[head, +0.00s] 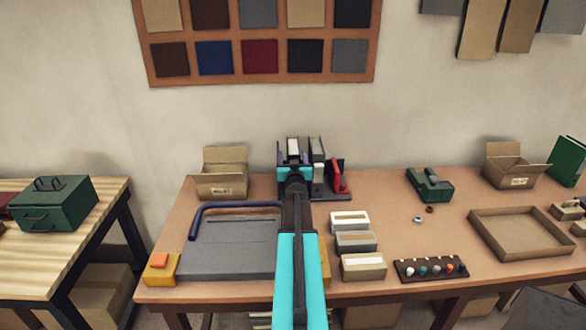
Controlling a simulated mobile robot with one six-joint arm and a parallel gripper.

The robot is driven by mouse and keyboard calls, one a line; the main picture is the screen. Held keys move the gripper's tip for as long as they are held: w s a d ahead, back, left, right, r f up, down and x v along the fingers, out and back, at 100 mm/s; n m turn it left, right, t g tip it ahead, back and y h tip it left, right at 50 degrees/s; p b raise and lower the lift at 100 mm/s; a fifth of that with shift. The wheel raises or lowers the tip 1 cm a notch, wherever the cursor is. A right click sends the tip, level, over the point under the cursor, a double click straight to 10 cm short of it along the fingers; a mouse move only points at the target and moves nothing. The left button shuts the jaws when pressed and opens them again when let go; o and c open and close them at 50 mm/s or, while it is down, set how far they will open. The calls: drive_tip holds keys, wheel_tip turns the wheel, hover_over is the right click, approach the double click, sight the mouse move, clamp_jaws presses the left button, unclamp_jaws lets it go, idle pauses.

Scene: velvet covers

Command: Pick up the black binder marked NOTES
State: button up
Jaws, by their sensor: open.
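Upright binders stand in a group at the back of the brown table, partly hidden by my arm. A dark binder with a pale spine (317,168) stands just right of my gripper. Another dark one with a pale label (293,148) shows between or just beyond my fingers. No lettering is readable, so I cannot tell which is marked NOTES. My gripper (294,155) is open, reaching away from me to the binders. I cannot tell whether it touches them.
A red bookend-like piece (338,175) stands right of the binders. A cardboard box (222,180) is to their left. A grey cutting board with a blue handle (228,255) and several small boxes (356,241) lie nearer. A shallow tray (520,250) is at right.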

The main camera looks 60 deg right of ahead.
sight(293, 149)
drive_tip(key=shift+s+p+x, duration=0.25)
drive_tip(key=shift+p+x, duration=0.75)
drive_tip(key=shift+x, duration=1.75)
drive_tip(key=shift+r, duration=0.1)
clamp_jaws()
